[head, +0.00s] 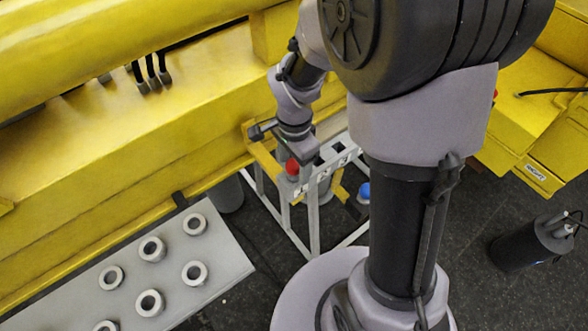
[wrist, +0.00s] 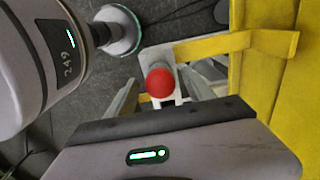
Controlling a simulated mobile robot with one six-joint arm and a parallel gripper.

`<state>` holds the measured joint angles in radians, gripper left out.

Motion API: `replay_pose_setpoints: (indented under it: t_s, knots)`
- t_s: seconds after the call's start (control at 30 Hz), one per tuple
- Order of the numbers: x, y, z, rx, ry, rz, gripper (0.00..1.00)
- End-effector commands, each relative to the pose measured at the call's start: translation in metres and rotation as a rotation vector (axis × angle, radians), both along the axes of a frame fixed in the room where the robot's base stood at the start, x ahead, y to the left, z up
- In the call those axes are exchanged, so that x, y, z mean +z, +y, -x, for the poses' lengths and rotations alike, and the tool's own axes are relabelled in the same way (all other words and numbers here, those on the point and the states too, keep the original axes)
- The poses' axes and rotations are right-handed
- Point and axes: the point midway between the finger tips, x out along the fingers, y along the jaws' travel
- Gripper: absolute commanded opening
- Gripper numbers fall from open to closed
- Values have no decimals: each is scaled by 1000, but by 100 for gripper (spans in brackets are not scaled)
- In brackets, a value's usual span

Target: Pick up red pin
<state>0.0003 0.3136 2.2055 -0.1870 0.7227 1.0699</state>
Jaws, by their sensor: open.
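The red pin (head: 292,167) shows as a round red head at the white metal stand (head: 313,215), just below my gripper (head: 298,157) in the head view. In the wrist view the red pin (wrist: 160,82) is near the middle, above the dark edge of my gripper body, with the pale stand around it.
A blue-topped pin (head: 363,191) is right of the stand. The yellow boom (head: 130,150) runs close behind, and a yellow bracket (wrist: 210,47) is beside the red pin. A grey plate with several rings (head: 225,262) is at left. A dark cylinder (head: 528,245) stands at right.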

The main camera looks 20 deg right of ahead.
Motion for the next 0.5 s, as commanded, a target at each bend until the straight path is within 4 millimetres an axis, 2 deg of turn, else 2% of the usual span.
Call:
replay_pose_setpoints:
  t_s: [0.03, 0.33, 0.5]
  knots:
    - [0, 0, 0, 0, 0, 0, 58]
    - [0, 0, 0, 0, 0, 0, 0]
    - [1, 0, 0, 0, 0, 0, 0]
